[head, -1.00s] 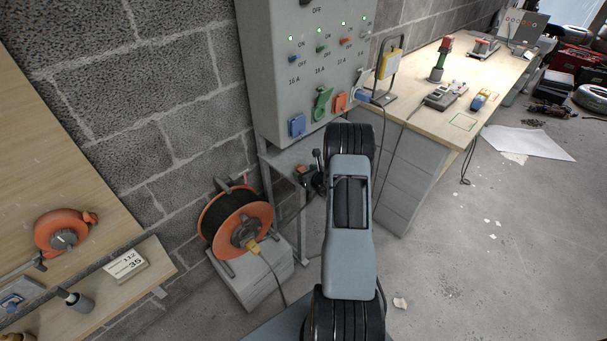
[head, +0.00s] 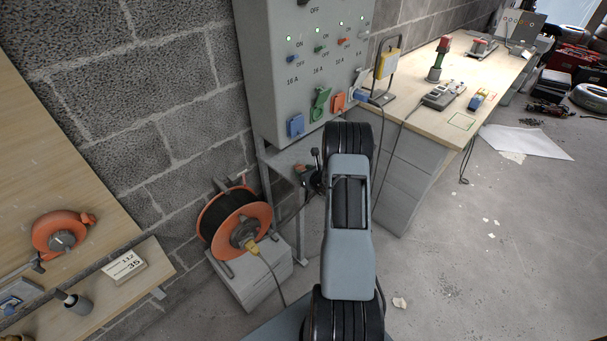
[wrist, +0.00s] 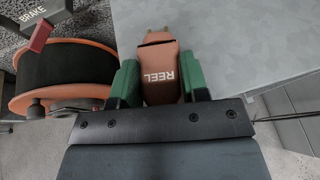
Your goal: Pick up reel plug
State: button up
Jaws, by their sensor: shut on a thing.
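The reel plug (wrist: 162,70) is orange-brown with REEL printed on it, and its pins point away from my gripper. My gripper (wrist: 160,84) has green fingers, which close on the plug from both sides. In the head view, the plug (head: 300,169) shows small beside the grey shelf under the switch panel, and my gripper (head: 310,178) is partly hidden by my arm. I cannot tell whether the plug touches the shelf. The cable reel (head: 234,222) has orange rims and stands on a grey box at the left; it also shows in the wrist view (wrist: 62,75).
A grey switch panel (head: 300,60) with blue, green and orange sockets is on the wall above. The grey shelf (wrist: 235,45) lies beyond the plug. A wooden bench (head: 450,115) with tools is to the right. Open floor lies at the lower right.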

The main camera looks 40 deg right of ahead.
notch_tip(320, 180, up, 2)
jog(key=shift+r, duration=0.25)
jog(key=s+d+r, duration=0.1)
jog(key=s+r, duration=0.9)
jog(key=s, duration=0.4)
jog(key=shift+d, duration=0.15)
jog(key=w+a+f+n+y, duration=0.1)
jog(key=w+a+n+y, duration=0.1)
jog(key=a, duration=0.7)
jog(key=w+a+f+n+g+y, duration=0.1)
jog(key=w+a+f+n+y, duration=0.1)
jog(key=a, duration=0.7)
jog(key=w+a+f+n+y, duration=0.1)
jog(key=w+a+f+y, duration=0.1)
jog(key=a, duration=0.8)
jog(key=shift+n+g+y, duration=0.3)
jog(key=shift+n+g, duration=0.1)
jog(key=shift+a+f, duration=0.1)
